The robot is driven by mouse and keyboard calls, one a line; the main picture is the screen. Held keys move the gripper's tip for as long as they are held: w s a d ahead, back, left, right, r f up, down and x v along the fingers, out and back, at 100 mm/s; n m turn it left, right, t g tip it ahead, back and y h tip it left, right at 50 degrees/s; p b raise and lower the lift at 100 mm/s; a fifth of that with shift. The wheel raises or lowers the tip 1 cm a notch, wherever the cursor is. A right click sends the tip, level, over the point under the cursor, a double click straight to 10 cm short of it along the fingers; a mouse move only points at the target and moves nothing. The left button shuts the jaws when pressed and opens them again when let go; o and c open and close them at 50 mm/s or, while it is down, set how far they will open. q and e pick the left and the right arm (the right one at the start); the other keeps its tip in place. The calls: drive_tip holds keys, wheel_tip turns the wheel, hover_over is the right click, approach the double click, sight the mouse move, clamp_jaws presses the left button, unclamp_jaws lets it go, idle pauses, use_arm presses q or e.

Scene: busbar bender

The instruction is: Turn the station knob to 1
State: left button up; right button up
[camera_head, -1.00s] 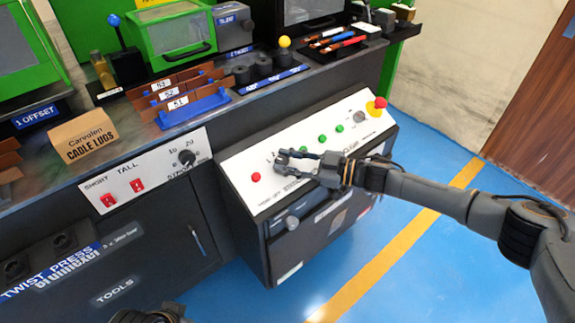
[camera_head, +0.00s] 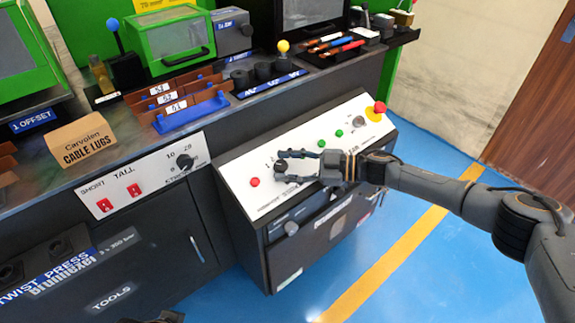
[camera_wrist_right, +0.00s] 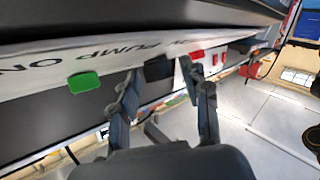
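The station knob (camera_head: 281,166) is a small dark knob on the sloped white control panel (camera_head: 262,203), right of a red button. In the right wrist view the knob (camera_wrist_right: 158,69) shows as a black block between my fingertips. My right gripper (camera_head: 282,163) reaches the panel from the right, with its fingers apart at the knob's sides. In the right wrist view the gripper (camera_wrist_right: 158,73) shows small gaps beside the knob; contact is not clear. The knob's marks are partly covered and its setting is unreadable. Only a sliver of my left gripper (camera_head: 160,318) shows at the bottom edge.
The panel also carries a red button (camera_head: 254,182), green buttons (camera_head: 322,143), a grey knob (camera_head: 358,122) and a red emergency stop (camera_head: 379,107). Left of it is a panel with another black knob (camera_head: 184,162).

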drive_tip(key=shift+d, duration=0.15)
drive_tip(key=s+d+r, duration=0.1)
drive_tip(key=s+d, duration=0.1)
drive_tip(key=d, duration=0.9)
drive_tip(key=shift+d+r, duration=0.25)
